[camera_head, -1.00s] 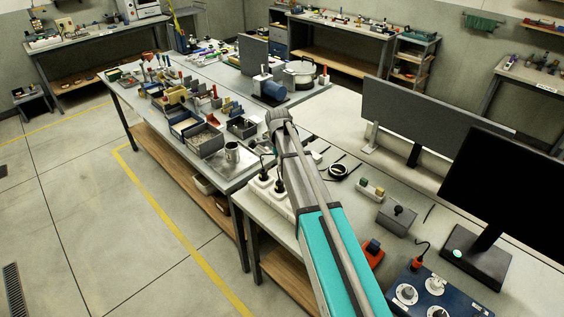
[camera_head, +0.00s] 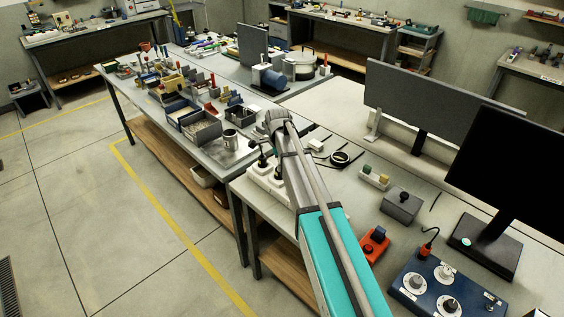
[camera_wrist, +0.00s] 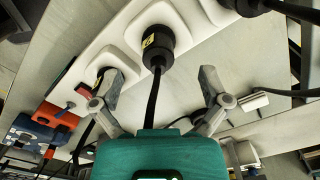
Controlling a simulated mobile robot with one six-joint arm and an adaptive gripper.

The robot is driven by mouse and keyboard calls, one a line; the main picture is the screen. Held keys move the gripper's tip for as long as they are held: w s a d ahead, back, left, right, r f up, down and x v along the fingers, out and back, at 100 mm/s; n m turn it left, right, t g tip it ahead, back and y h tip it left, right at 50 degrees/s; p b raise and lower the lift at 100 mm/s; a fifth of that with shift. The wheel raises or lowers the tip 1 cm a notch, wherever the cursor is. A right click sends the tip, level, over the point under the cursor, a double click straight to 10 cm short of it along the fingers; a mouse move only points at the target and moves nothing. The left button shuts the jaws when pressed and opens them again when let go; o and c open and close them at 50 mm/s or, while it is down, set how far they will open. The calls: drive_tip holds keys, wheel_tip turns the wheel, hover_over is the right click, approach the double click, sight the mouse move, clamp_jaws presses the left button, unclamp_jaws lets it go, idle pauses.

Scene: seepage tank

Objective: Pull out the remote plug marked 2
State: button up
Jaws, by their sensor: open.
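A white power strip (camera_wrist: 185,20) runs diagonally across the wrist view. A black plug (camera_wrist: 156,45) with a small yellow label sits in its middle socket, its cable hanging down between my fingers. The label's mark is too small to read surely. A second labelled plug (camera_wrist: 106,77) is to the left, partly behind my left finger. A third plug (camera_wrist: 246,6) is cut off at the top. My gripper (camera_wrist: 160,82) is open and empty, its fingers spread either side of the middle plug's cable, short of the plug body. In the head view my arm partly covers the strip (camera_head: 256,171) and hides the gripper.
An orange switch box (camera_head: 374,244), a grey box (camera_head: 401,206) and a blue panel (camera_head: 430,292) stand to the right on the bench. A grey screen (camera_head: 430,110) stands behind.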

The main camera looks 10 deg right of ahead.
sight(278, 173)
drive_tip(key=shift+f+b, duration=2.35)
drive_tip(key=shift+f, duration=0.3)
clamp_jaws()
